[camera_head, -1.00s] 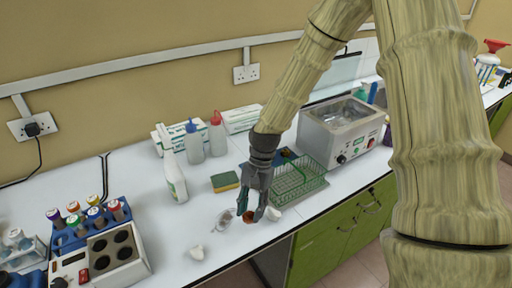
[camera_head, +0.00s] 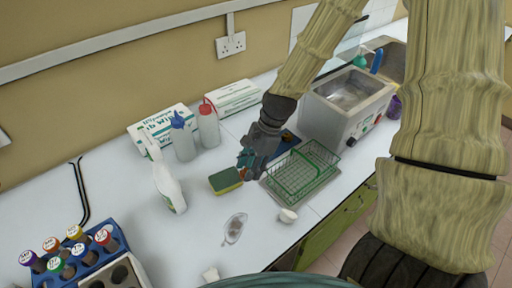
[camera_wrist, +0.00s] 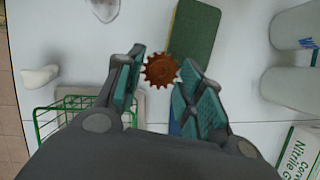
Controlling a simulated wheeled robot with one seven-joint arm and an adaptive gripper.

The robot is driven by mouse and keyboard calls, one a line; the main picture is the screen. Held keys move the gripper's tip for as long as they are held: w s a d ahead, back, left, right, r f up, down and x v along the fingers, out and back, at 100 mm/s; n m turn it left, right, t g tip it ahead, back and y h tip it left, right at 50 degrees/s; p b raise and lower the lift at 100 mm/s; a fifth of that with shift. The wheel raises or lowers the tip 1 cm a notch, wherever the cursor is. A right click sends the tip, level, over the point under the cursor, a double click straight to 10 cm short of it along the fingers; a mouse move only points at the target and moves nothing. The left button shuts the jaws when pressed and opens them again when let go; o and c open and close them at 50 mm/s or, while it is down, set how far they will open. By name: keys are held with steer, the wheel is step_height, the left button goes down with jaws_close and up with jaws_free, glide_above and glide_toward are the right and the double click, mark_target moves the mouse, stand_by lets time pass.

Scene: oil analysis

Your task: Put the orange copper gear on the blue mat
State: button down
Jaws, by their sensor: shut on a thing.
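The orange copper gear (camera_wrist: 161,70) is a small toothed disc between the fingertips of my gripper (camera_wrist: 160,82) in the wrist view. My gripper is shut on it. In the head view my gripper (camera_head: 248,168) is over the counter, just right of the sponge and left of the green wire basket; only a sliver of the gear shows there. The blue mat (camera_head: 288,142) lies behind my gripper, between it and the metal bath, and is mostly hidden. A small strip of blue (camera_wrist: 174,128) shows between the fingers in the wrist view.
A green and yellow sponge (camera_head: 226,181) lies close to my gripper. The green wire basket (camera_head: 300,172) stands right of it. A clear dish (camera_head: 235,228) and a white piece (camera_head: 288,215) lie nearer the front edge. Bottles (camera_head: 183,140) stand at the back left.

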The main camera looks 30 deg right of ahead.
steer(key=w+d+p, duration=0.1)
steer(key=w+d, duration=0.3)
steer(key=w, duration=0.1)
steer(key=w+d+f+p, duration=0.1)
steer(key=w+d, duration=0.1)
steer(key=d, duration=0.1)
steer(key=shift+w+p, duration=0.35)
steer(key=shift+w, duration=0.05)
steer(key=shift+s+a+f+p, duration=0.1)
steer(key=shift+f+p, duration=0.35)
steer(key=shift+f, duration=1.3)
steer(key=shift+f, duration=0.2)
steer(key=c, duration=1)
jaws_free()
steer(key=shift+c, duration=0.2)
steer(key=shift+o, duration=0.6)
steer(key=shift+f, duration=0.15)
steer(key=b+v, duration=0.1)
steer(key=v, duration=1.1)
steer(key=shift+r+b, duration=0.35)
steer(key=shift+b, duration=0.05)
